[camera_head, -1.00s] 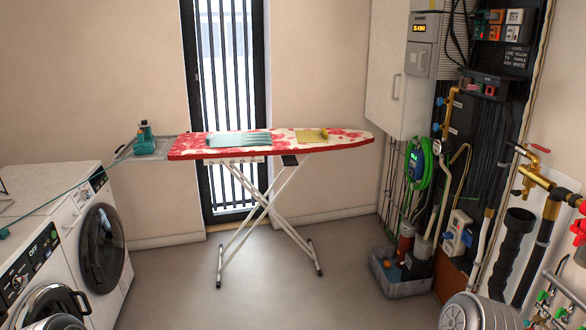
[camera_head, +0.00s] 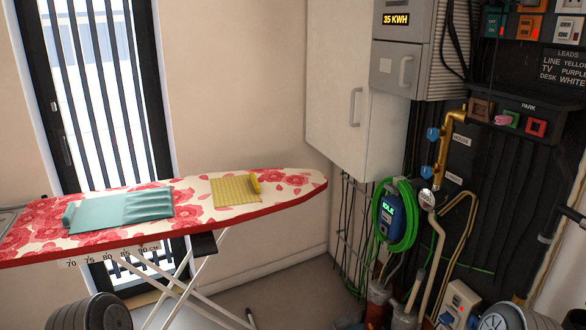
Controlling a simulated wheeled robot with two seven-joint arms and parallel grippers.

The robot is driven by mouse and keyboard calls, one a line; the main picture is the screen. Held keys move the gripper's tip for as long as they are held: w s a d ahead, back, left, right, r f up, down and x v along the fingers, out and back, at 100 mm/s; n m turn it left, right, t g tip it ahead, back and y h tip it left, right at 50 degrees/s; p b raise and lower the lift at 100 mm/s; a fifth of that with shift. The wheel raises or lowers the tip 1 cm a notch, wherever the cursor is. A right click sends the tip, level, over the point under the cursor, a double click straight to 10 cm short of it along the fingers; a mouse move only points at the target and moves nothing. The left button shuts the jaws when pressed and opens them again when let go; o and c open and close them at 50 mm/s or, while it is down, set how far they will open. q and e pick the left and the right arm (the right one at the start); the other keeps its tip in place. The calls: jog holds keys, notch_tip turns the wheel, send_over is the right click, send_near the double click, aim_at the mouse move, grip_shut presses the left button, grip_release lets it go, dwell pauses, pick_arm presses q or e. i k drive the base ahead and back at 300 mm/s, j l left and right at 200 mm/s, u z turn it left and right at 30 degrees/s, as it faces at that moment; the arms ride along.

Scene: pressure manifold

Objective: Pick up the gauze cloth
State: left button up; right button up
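Two cloths lie on the ironing board (camera_head: 262,211). One is a flat yellow cloth (camera_head: 232,190) with a fine grid pattern and a small yellow roll or grip at its right end. The other is a larger teal cloth (camera_head: 125,208) with raised folds on its right half and a small teal roll at its left end. I cannot tell for sure from looks which one is the gauze. Neither of my grippers is in view; only rounded grey parts that look like my arms show at the bottom edge, apart from both cloths.
The board has a red floral cover and a scale along its front edge. A barred window (camera_head: 100,100) stands behind it. At right are a white cabinet (camera_head: 345,100), a coiled green hose (camera_head: 402,215), brass pipework (camera_head: 443,150) and a dark panel.

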aim_at(245, 189)
jog(key=i+j+z, duration=0.1)
jog(key=i+z, duration=0.2)
jog(key=i, duration=0.15)
jog(key=i+j+z, duration=0.6)
jog(key=i, duration=0.2)
jog(key=i+l, duration=0.05)
jog(key=l, duration=0.05)
